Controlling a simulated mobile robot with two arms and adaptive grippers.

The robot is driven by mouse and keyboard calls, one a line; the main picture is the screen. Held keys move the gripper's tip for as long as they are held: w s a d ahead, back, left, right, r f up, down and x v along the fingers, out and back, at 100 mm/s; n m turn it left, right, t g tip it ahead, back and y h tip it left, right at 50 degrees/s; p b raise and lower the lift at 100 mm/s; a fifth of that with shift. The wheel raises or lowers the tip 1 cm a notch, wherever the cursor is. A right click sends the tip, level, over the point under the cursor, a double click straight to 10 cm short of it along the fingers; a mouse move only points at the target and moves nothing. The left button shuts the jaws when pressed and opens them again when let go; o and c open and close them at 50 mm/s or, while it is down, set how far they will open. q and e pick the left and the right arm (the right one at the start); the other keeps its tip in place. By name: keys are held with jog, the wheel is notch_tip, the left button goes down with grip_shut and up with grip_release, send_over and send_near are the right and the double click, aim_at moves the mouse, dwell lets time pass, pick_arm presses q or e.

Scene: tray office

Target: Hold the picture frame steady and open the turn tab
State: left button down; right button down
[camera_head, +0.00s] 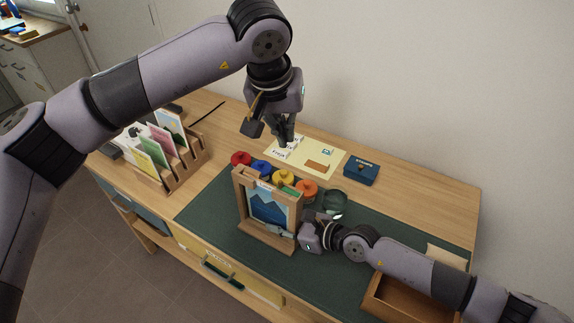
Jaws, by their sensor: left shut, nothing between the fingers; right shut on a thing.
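The picture frame (269,208), with a blue mountain picture, stands upright in a wooden holder (262,238) on the green desk mat. My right gripper (291,232) comes from the right and is shut on the frame's lower right side; its fingertips are partly hidden. My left gripper (284,141) hangs above and behind the frame, over the back of the desk, pointing down. It is shut and empty, apart from the frame. The turn tab is too small or hidden to make out.
Red (240,158), blue, yellow and orange round items sit in a row behind the frame. A dark glass bowl (336,203) is close to my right gripper. A card rack (182,168) stands left, a blue box (361,173) at back, a brown tray (405,306) front right. The mat's left part is clear.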

aim_at(288, 188)
pick_arm(q)
jog(key=m, duration=0.2)
jog(key=shift+w+d+r+m, duration=0.15)
jog(key=shift+d+m, duration=0.1)
jog(key=shift+m, duration=0.15)
jog(key=x, duration=1.1)
jog(key=shift+s+a+r, duration=0.2)
jog(key=shift+s+a, duration=0.35)
jog(key=shift+s, duration=0.35)
jog(key=shift+s+a+r, duration=0.2)
jog(key=shift+s+a, duration=0.35)
jog(key=shift+s, duration=0.35)
